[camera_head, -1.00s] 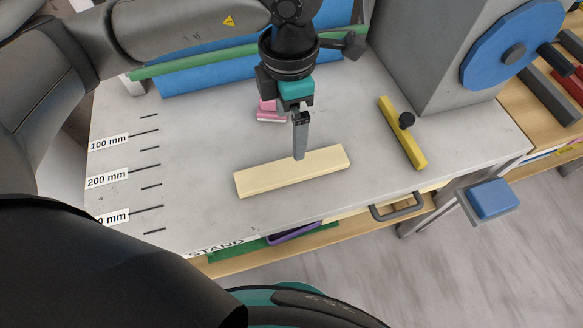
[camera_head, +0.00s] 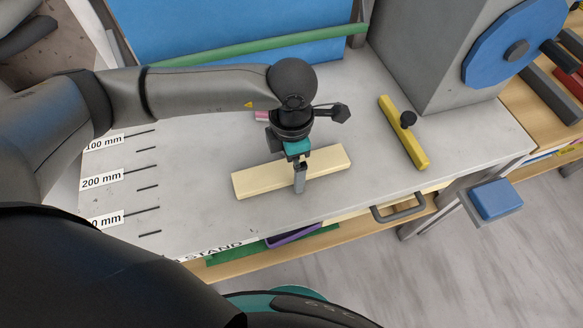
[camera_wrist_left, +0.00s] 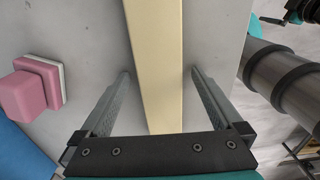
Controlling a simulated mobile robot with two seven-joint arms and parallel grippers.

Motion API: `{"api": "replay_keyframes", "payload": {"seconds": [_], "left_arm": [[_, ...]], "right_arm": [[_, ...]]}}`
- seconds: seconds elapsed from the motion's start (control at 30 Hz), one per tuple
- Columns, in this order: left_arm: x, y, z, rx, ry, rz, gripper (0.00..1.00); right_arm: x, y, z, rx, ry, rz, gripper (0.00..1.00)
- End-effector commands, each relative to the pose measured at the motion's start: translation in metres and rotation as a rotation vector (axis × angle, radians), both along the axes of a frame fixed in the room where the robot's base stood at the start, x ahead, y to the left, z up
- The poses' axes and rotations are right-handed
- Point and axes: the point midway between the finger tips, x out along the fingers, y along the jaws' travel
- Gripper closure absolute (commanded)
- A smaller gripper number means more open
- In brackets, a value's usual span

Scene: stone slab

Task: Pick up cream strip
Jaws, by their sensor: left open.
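The cream strip (camera_head: 259,180) is a long pale bar lying flat on the grey stone slab. My left gripper (camera_head: 299,184) is over the strip's middle and hides part of it in the head view. In the left wrist view the cream strip (camera_wrist_left: 155,60) runs between the two spread fingers of the left gripper (camera_wrist_left: 159,74). A gap shows on each side, so the fingers are open and do not touch it there. My right gripper is not seen.
A pink block (camera_wrist_left: 30,92) lies beside the strip. A yellow bar with a black knob (camera_head: 407,140) lies to the right, before a grey machine with a blue disc (camera_head: 510,45). The slab's front edge has a handle (camera_head: 398,207) below it. Bare slab lies left of the strip.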

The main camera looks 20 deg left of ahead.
Motion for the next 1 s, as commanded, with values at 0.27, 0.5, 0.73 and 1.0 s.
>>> {"api": "replay_keyframes", "payload": {"seconds": [0.27, 0.5, 0.73, 1.0], "left_arm": [[0.0, -0.0002, -0.0011, -0.001, -0.001, -0.001, 0.05], [0.0001, -0.0002, -0.0008, -0.001, -0.001, -0.001, 0.31], [0.0001, -0.0002, -0.0007, -0.001, -0.001, -0.001, 0.57], [0.0002, -0.0001, -0.0006, 0.0, -0.001, -0.001, 0.88]], "right_arm": [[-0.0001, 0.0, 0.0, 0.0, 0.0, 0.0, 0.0], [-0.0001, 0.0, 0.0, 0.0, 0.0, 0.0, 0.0], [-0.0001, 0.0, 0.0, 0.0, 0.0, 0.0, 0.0], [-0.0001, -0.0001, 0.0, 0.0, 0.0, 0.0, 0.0]]}}
